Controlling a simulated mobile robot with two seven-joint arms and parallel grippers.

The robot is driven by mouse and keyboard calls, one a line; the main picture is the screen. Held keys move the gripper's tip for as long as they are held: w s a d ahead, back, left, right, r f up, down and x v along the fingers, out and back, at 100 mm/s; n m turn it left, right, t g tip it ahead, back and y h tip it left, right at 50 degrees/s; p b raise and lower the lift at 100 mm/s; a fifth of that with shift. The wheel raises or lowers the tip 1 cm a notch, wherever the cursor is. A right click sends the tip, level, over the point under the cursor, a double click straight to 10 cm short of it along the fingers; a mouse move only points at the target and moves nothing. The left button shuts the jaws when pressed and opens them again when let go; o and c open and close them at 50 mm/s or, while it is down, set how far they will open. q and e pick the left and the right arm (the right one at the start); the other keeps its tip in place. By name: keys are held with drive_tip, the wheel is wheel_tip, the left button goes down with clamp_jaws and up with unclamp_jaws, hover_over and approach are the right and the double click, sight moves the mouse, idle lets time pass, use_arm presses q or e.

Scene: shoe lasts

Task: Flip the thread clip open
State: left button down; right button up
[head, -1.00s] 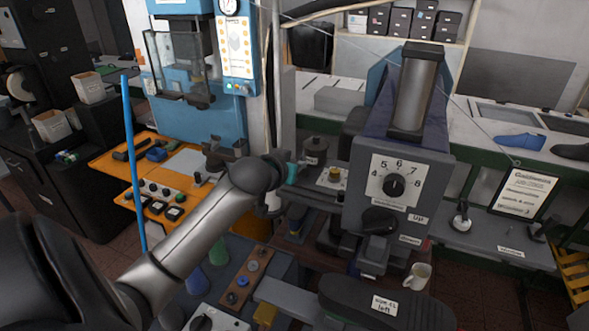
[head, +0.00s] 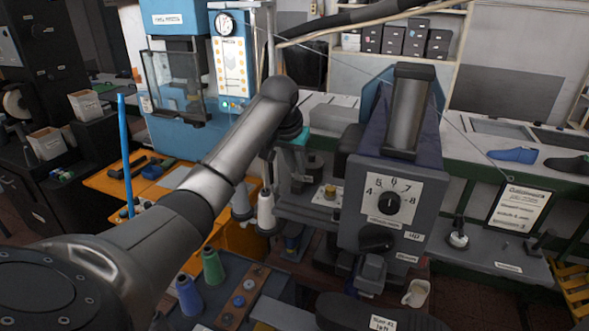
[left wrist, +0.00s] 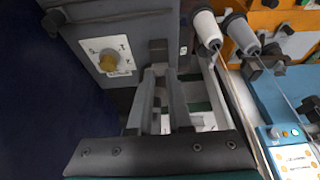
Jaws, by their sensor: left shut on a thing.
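My left gripper (left wrist: 160,76) reaches away from the camera in the left wrist view, its two grey fingers converging at the tips. It is shut on a small dark grey piece (left wrist: 158,50) beside the grey machine, which appears to be the thread clip. The piece is partly hidden by the fingertips, so its exact angle cannot be told. In the head view my left arm comes in from the left, and its wrist hides most of the gripper and the clip. My right gripper is not in view.
The grey machine (head: 390,237) with a numbered dial stands right of my wrist. A blue press (head: 190,75) stands behind.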

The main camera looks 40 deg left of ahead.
sight(297, 172)
use_arm(q)
drive_tip(key=shift+w+r+g+h, duration=0.15)
drive_tip(key=shift+w+g+h, duration=0.2)
drive_tip(key=shift+g, duration=0.45)
drive_tip(key=shift+w+a+g+h, duration=0.25)
drive_tip(key=shift+w+g, duration=0.25)
drive_tip(key=shift+g, duration=0.4)
drive_tip(key=c, duration=0.8)
unclamp_jaws()
drive_tip(key=shift+c, duration=0.2)
drive_tip(key=shift+r, duration=0.15)
wheel_tip(297, 172, up, 15)
drive_tip(key=s, duration=0.1)
drive_tip(key=shift+d, duration=0.2)
